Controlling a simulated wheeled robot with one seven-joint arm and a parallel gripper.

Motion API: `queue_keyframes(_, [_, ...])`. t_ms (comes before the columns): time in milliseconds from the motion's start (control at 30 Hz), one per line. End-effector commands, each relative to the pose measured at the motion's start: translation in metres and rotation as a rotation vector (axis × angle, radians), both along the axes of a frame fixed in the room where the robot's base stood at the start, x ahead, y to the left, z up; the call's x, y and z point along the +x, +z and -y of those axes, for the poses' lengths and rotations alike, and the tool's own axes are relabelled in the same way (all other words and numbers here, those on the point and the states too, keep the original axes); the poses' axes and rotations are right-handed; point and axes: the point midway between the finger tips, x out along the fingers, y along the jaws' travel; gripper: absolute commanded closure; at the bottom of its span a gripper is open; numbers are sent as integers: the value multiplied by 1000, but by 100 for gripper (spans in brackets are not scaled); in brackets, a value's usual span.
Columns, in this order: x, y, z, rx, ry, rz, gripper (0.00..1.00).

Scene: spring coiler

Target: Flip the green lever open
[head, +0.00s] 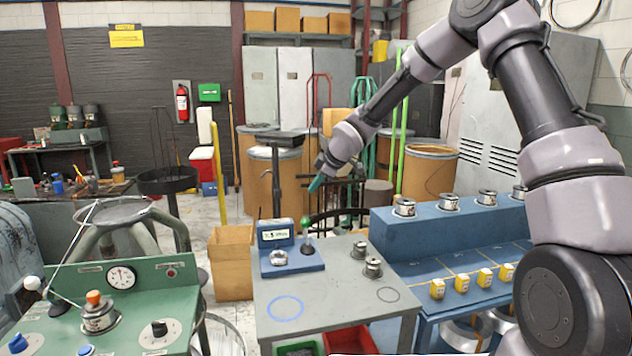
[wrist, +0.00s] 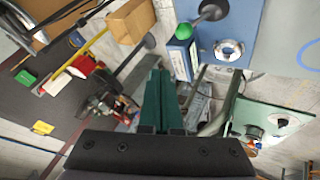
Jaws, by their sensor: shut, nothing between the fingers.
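The green-tipped lever (head: 306,226) stands about upright on a blue base plate (head: 300,266) on the grey table. A silver round part sits on the same plate, in front of a small blue box with a label (head: 275,234). My gripper (head: 315,184) is in the air above and beyond the lever, apart from it. In the wrist view, its dark green fingers (wrist: 159,100) are together and empty.
A green panel with a gauge (head: 121,277) stands at the left. A blue bench (head: 420,235) with metal spools and yellow blocks is at the right. Two spools (head: 372,266) stand on the grey table (head: 330,309). The air around the lever looks clear.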

Motion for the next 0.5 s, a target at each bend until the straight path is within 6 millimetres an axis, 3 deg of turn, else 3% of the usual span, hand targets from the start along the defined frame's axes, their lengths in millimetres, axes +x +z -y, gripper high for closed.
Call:
queue_keyframes(200, [3,15,4,0,0,0,100])
queue_keyframes(500, [3,16,4,0,1,0,100])
